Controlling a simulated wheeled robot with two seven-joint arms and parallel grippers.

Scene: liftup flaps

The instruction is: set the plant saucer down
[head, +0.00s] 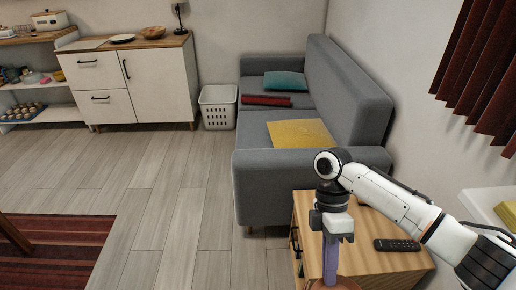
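My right gripper (329,278) comes in from the right and points down over the front left part of the wooden cabinet. A narrow purple strip runs down from its white and grey body. At its lower end is a brown, rounded thing, which looks like the plant saucer (344,286); the bottom edge of the picture cuts most of it off. The fingers look close together on its rim, but the contact is only partly visible. I cannot tell whether the saucer touches anything below. My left gripper is not in view.
The wooden cabinet (385,262) has a black remote (397,245) on its top at the right. A grey sofa (262,190) with cushions stands behind it. A white basket (217,108) and a white sideboard (160,88) are farther back.

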